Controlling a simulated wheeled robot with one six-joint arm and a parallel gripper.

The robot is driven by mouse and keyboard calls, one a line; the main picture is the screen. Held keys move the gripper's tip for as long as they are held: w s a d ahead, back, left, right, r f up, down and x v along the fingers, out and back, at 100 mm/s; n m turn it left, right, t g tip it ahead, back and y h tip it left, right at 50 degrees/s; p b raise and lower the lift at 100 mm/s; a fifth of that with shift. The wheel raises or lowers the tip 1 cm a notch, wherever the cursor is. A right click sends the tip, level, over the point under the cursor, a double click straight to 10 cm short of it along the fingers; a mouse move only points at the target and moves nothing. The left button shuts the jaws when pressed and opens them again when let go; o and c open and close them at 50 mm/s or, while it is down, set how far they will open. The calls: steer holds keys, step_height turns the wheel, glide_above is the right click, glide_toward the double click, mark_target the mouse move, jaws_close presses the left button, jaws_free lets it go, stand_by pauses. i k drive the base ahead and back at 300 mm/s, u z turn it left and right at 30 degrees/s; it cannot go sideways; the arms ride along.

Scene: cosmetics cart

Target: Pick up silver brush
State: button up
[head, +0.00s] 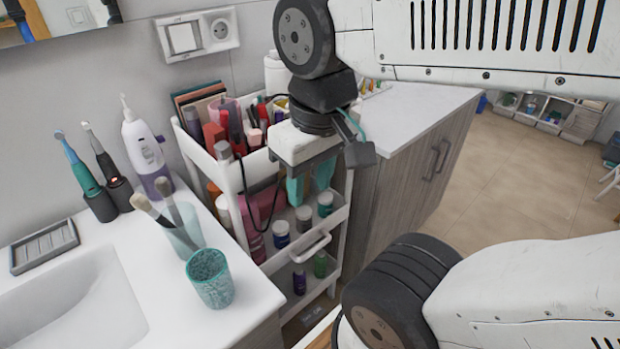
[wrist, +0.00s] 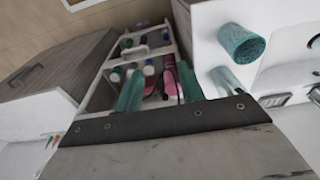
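Two brushes lean in a pale teal cup (head: 184,243) on the sink counter in the head view. The greyer one, which looks like the silver brush (head: 176,210), stands bristles up beside a beige brush (head: 152,212). I cannot clearly make out the brushes in the wrist view. My gripper (head: 309,188) hangs over the cart, to the right of the cup and apart from it. Its two teal fingers are spread with nothing between them; they also show in the wrist view (wrist: 158,90).
A speckled teal cup (head: 210,280) stands in front of the brush cup. Electric toothbrushes (head: 97,190) and a white-purple device (head: 146,150) stand behind. The white cart (head: 330,222) is crowded with cosmetics. The white cabinet top (head: 425,115) is largely clear.

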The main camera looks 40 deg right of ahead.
mark_target(161, 184)
steer(key=z, duration=0.05)
steer(key=k, duration=0.5)
steer(key=z, duration=1.5)
steer(key=i, duration=1.2)
steer(key=u, duration=2.25)
